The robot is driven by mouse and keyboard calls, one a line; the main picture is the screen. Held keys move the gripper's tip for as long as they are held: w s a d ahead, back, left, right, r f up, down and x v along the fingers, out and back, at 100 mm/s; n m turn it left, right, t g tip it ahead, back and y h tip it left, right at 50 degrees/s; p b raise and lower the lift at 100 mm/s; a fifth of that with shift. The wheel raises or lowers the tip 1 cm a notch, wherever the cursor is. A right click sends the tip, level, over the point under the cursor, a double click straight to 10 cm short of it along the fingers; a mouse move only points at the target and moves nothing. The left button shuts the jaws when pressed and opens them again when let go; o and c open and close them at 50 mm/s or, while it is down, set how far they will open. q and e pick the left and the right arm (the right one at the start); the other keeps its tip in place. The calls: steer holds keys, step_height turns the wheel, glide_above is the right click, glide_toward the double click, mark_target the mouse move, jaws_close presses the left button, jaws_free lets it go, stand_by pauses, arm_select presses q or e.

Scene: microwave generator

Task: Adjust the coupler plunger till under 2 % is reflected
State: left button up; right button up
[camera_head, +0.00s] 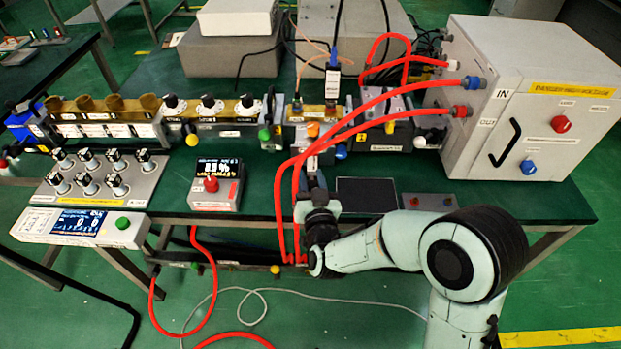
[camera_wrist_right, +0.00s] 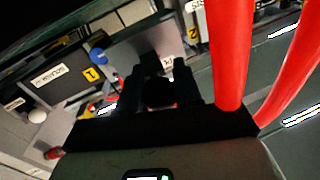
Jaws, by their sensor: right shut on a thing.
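My right gripper (camera_head: 314,172) reaches up to the front of the waveguide line, just below an orange knob (camera_head: 313,129). In the right wrist view its two dark fingers (camera_wrist_right: 160,88) are shut on a dark round knob (camera_wrist_right: 160,93), seemingly the coupler plunger; the fingers and poor light hide most of it. A grey meter box (camera_head: 211,203) with a red knob stands left of the gripper. Its dark display (camera_head: 217,167) has white figures too small to read surely. My left gripper is not in view.
Red hoses (camera_head: 297,190) hang close beside my right gripper and run to the large grey cabinet (camera_head: 535,125). A knob panel (camera_head: 100,178) and a blue-screen console (camera_head: 80,226) stand at the left. A dark pad (camera_head: 366,196) lies right of the gripper.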

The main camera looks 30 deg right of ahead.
steer(key=shift+d+b+x, duration=0.2)
steer(key=shift+b+x, duration=0.15)
steer(key=shift+x, duration=0.8)
jaws_close()
steer(key=o, duration=1)
jaws_free()
steer(key=shift+s, duration=0.1)
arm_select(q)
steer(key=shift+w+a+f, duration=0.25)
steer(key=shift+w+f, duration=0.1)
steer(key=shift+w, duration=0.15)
arm_select(e)
steer(key=shift+o, duration=0.2)
